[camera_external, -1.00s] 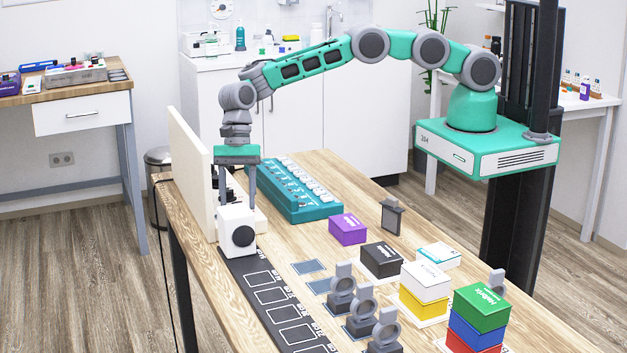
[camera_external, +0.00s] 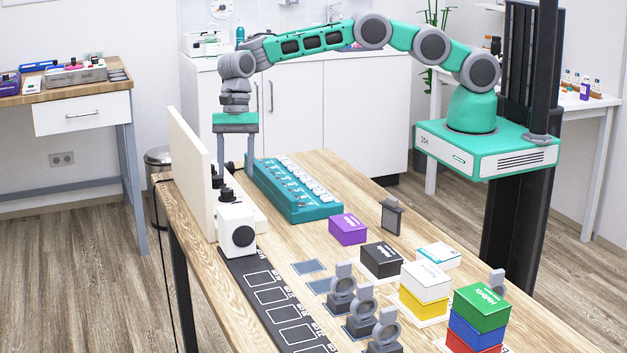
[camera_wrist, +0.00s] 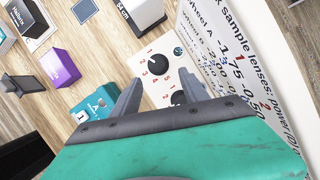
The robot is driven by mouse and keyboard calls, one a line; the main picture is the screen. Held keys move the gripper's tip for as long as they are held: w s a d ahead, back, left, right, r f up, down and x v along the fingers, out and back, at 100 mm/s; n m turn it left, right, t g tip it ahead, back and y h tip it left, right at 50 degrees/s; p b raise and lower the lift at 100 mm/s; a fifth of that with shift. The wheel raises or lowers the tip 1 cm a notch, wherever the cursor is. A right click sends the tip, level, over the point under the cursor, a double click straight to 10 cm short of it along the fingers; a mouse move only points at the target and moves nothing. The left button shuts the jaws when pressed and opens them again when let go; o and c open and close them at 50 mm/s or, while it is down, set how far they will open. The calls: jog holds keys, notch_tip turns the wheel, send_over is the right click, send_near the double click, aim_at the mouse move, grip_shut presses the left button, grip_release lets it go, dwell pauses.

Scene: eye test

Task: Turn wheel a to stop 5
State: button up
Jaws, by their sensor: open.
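A white box with a round black lens (camera_external: 237,236) on its front stands at the table's far left end. I cannot tell which is wheel a or which stop either points to. My gripper (camera_external: 236,174) is open and empty above and behind the front knob. In the wrist view my gripper (camera_wrist: 168,88) partly hides the nearer knob.
A white upright board (camera_external: 188,170) stands left of the box; its printed lens chart (camera_wrist: 225,60) shows in the wrist view. A teal tray (camera_external: 300,205) lies to the right. A purple box (camera_external: 347,229) and a black marked strip (camera_external: 262,285) are nearer the camera.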

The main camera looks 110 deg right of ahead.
jog(key=shift+w+a+f+n+h+b, duration=0.55)
jog(key=shift+w+a+n+h+b, duration=0.2)
jog(key=shift+w+n+h+b, duration=0.25)
jog(key=shift+s+a+r+n+g+h+b, duration=0.2)
jog(key=shift+a+r+n+g+h+b, duration=0.1)
jog(key=shift+a+h+b, duration=0.15)
jog(key=shift+s+a+r+n+g+h+b, duration=0.2)
jog(key=shift+a+n+h, duration=0.15)
jog(key=shift+a, duration=0.2)
jog(key=shift+s+a+r, duration=0.15)
jog(key=shift+a+r, duration=0.05)
jog(key=shift+a, duration=0.05)
notch_tip(320, 180, down, 8)
jog(key=shift+d+r+p, duration=0.1)
jog(key=shift+r+p, duration=0.15)
jog(key=shift+p, duration=0.55)
jog(key=shift+c, duration=0.4)
grip_shut()
